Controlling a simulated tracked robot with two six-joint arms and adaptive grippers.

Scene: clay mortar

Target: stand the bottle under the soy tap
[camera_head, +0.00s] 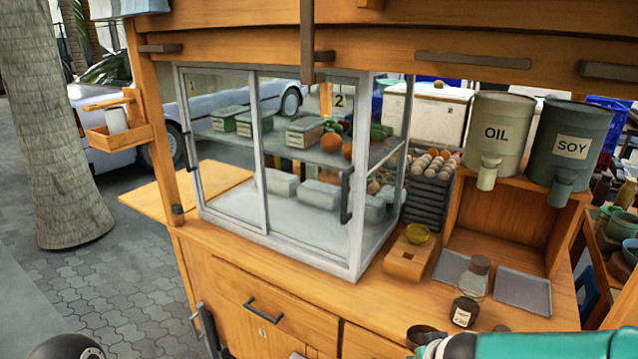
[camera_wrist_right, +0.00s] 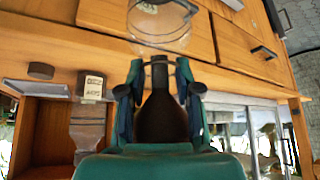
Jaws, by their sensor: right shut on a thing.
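My right gripper (camera_wrist_right: 160,88) is shut on a dark, tapered bottle (camera_wrist_right: 165,117), which lies between its fingers in the right wrist view. In the head view the teal right gripper (camera_head: 440,344) is at the bottom right, near the counter's front edge; a dark rounded piece shows beside it, and I cannot tell if it is part of the bottle. The soy tap (camera_head: 562,183) hangs under the grey drum labelled SOY (camera_head: 572,140), well above and right of the gripper. My left gripper's fingers cannot be made out clearly.
A labelled glass jar (camera_head: 464,312) stands on the counter near the right gripper. Grey trays (camera_head: 523,290) lie under the taps. The OIL drum (camera_head: 497,130) is left of the soy drum.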

